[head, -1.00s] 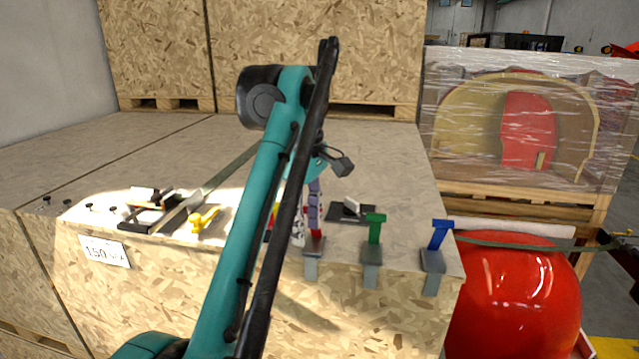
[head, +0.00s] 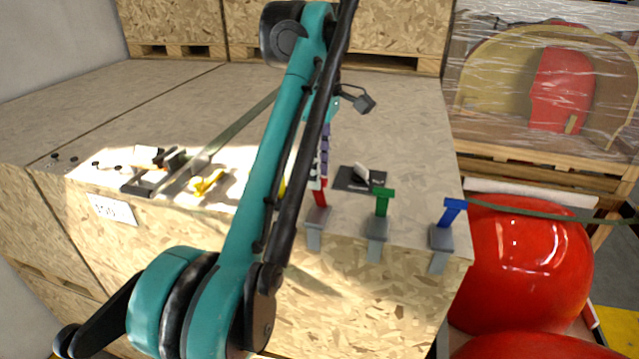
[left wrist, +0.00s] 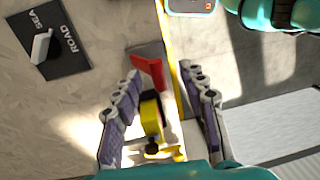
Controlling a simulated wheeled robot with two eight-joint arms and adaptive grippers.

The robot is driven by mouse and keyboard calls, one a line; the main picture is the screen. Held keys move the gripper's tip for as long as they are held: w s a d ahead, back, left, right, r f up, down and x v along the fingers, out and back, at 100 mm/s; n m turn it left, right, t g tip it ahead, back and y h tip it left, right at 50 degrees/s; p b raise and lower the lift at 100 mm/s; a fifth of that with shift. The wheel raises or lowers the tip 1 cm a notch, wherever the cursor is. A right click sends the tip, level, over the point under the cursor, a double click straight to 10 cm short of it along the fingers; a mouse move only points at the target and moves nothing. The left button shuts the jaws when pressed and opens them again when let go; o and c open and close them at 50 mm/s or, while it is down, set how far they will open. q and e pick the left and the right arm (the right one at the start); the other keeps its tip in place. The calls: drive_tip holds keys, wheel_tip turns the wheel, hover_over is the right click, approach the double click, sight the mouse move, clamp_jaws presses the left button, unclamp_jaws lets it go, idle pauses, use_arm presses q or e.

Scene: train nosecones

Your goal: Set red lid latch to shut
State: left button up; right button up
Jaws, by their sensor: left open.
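The red lid latch (head: 320,196) stands on a grey bracket (head: 317,216) at the front edge of the wooden crate top. In the left wrist view the red latch (left wrist: 149,71) shows just beyond and between the fingertips, closer to the left finger. My left gripper (head: 321,172) is open above and behind the red latch, partly hidden by my own arm. In the left wrist view the open fingers (left wrist: 167,78) point toward the latch; contact cannot be told. A yellow piece with a black end (left wrist: 151,112) shows between the fingers. My right gripper is not in view.
A green latch (head: 382,200) and a blue latch (head: 451,211) stand to the right along the crate edge. A black plate with a white switch (head: 360,178) lies behind them. A yellow clamp (head: 208,183) lies to the left. The crate top behind is mostly clear.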

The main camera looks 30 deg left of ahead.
sight(320, 193)
use_arm(q)
drive_tip(key=f, duration=0.2)
drive_tip(key=shift+w+f, duration=0.3)
drive_tip(key=shift+w, duration=0.05)
drive_tip(key=shift+f, duration=0.4)
drive_tip(key=shift+s, duration=0.3)
drive_tip(key=shift+w, duration=0.1)
clamp_jaws()
